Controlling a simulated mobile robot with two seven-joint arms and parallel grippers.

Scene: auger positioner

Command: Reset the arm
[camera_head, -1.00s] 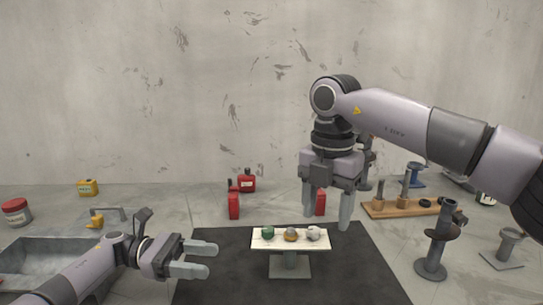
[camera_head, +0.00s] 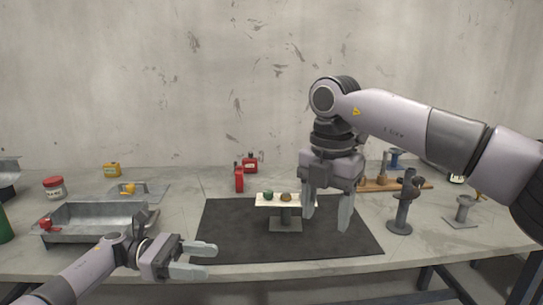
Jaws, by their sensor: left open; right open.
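My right gripper (camera_head: 327,213) is open and empty, pointing down in front of the small white stand (camera_head: 284,224) and covering its right end. My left gripper (camera_head: 209,260) is open and empty, low at the table's front edge, left of the stand. The stand has a flat top on a grey post and square foot. On it sit a green ball-like piece (camera_head: 268,196) and a brown one (camera_head: 286,197). The right end of the stand's top is hidden behind my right gripper.
The stand is on a dark mat (camera_head: 230,234) on a grey table (camera_head: 440,245). A metal tray (camera_head: 90,209) is at left, with a red-and-white jar (camera_head: 53,187) behind it. Red containers (camera_head: 249,162) stand at the back. Metal posts (camera_head: 403,210) and a wooden rack (camera_head: 374,184) are at right.

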